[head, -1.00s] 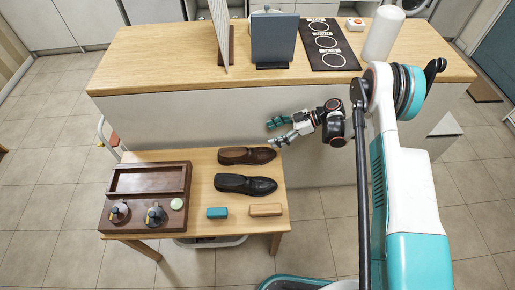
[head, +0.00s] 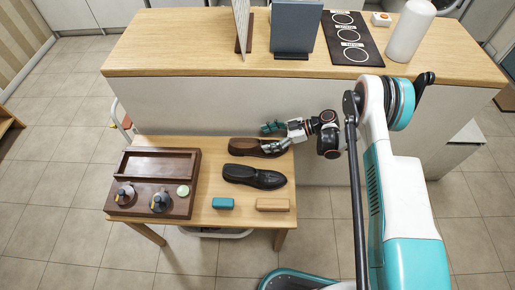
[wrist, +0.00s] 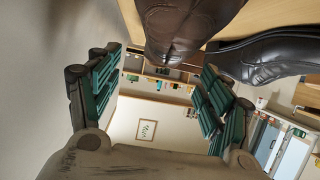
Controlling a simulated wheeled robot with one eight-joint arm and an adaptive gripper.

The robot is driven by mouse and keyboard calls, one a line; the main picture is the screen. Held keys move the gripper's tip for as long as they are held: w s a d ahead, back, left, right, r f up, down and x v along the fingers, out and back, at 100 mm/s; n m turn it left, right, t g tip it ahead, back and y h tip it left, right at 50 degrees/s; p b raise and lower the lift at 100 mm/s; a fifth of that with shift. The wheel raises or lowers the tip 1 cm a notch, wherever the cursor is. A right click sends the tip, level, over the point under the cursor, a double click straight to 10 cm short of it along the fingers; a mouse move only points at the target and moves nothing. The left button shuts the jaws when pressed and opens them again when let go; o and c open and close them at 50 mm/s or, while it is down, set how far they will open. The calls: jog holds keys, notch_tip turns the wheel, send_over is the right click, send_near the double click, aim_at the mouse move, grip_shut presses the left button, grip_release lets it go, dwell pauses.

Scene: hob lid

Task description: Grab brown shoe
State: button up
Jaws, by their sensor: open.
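The brown shoe (head: 245,147) lies on the small wooden table, at its back edge. A black shoe (head: 254,177) lies just in front of it. My gripper (head: 268,138) is at the right end of the brown shoe, its fingers spread open. In the wrist view my open gripper (wrist: 158,100) has one finger on each side, and the brown shoe (wrist: 185,25) reaches in between them from the top. The black shoe (wrist: 265,55) is close beside the right finger. I cannot tell whether any finger touches a shoe.
On the small table (head: 222,190) are a dark wooden tray (head: 190,163) with two bottles and a round tin, a teal block (head: 223,203) and a tan block (head: 272,205). The tall counter (head: 180,55) stands close behind my gripper.

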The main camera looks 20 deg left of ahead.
aim_at(257, 142)
jog(key=b+x, duration=0.1)
jog(key=x, duration=0.1)
jog(key=b+x, duration=0.1)
jog(key=x, duration=0.2)
jog(key=shift+s+d+f, duration=0.1)
jog(key=shift+s+d, duration=0.05)
jog(key=shift+s, duration=0.05)
jog(key=c, duration=1.3)
